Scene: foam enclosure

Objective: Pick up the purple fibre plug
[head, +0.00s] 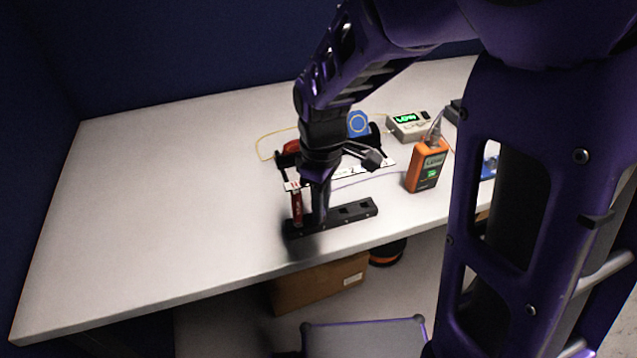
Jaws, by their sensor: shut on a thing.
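My gripper (319,210) points down over the left half of a black slotted block (352,212) near the table's front edge. Its jaws are shut, but the fingertips are small and dark here. A thin purple lead (368,180) runs across the table towards my gripper. The purple fibre plug itself cannot be made out; my gripper seems to hide it at the lead's end. Whether it is clear of the block cannot be told. A red upright stick (297,208) stands at the block's left end, close beside my fingers.
An orange handheld meter (427,165) stands right of the block. Behind are a grey box with a green display (408,126), a blue disc-marked piece (357,124) and a yellow cable (262,146). The white table (150,200) is clear on the left.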

